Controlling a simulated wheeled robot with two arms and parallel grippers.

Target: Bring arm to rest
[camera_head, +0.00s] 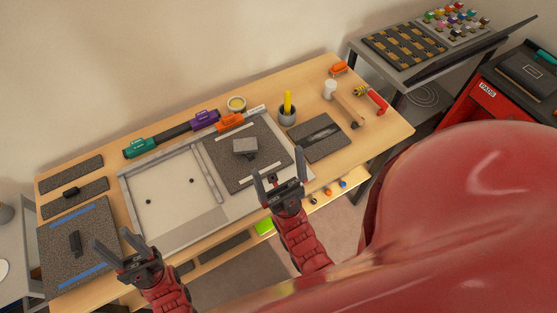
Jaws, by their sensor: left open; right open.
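My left gripper (120,254) is open and empty at the front left of the wooden table, near a dark speckled tile (95,231) with blue strips. My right gripper (280,182) is open, with its fingers apart over the front right part of the white framed tray (142,218). It appears empty. A grey block (245,148) sits on the dark speckled tile (221,168) in the tray, a little beyond my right gripper. Whether the fingers touch anything below cannot be told.
The wooden table (385,133) also holds a cup with a yellow item (288,116), a dark mat (320,138), a hammer (346,106) and green and purple clamps (140,148). A rack (404,46) and a red cabinet (482,100) stand to the right.

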